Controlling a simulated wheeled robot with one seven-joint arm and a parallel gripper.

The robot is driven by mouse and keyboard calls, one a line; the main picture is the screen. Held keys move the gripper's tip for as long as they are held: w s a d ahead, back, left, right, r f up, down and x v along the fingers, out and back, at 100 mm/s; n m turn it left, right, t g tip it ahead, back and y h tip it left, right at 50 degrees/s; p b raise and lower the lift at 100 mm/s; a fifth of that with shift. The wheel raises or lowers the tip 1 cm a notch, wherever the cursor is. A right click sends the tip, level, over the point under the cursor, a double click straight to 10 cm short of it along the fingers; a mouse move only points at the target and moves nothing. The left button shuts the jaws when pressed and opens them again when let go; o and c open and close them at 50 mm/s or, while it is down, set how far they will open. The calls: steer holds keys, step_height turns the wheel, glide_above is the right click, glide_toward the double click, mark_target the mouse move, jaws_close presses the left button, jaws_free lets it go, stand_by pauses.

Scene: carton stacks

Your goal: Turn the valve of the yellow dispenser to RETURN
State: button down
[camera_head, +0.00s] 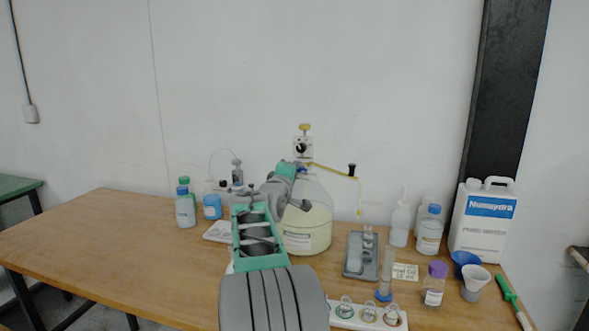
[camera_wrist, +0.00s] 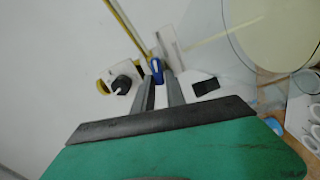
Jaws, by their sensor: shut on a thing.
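The yellow dispenser stands on the bench behind my arm in the head view: a round bottle (camera_head: 312,238) of pale yellow liquid, a white head (camera_head: 303,148) with a black dial and a yellow top knob (camera_head: 304,127), and a yellow spout tube (camera_head: 333,170) to the right. My gripper (camera_head: 298,169) reaches the neck just below the head. In the wrist view my gripper (camera_wrist: 161,80) is shut on the blue valve lever (camera_wrist: 156,69). The black dial (camera_wrist: 121,84) is left of the fingers. I cannot read any valve marking, so its setting is unclear.
A second dispenser (camera_head: 237,173) and small bottles (camera_head: 185,208) stand to the left. A grey tray (camera_head: 354,268), measuring cylinder (camera_head: 387,270), wash bottle (camera_head: 399,225) and large white canister (camera_head: 484,222) stand to the right. The bench's left part (camera_head: 100,230) is clear.

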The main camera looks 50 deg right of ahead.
steer(key=shift+f+n, duration=0.2)
steer(key=shift+n, duration=0.9)
steer(key=c, duration=1.4)
jaws_free()
steer(key=shift+c, duration=0.2)
steer(key=v, duration=0.7)
steer(key=shift+s+a+b, duration=0.2)
steer(key=shift+a+b, duration=0.2)
steer(key=shift+b, duration=0.05)
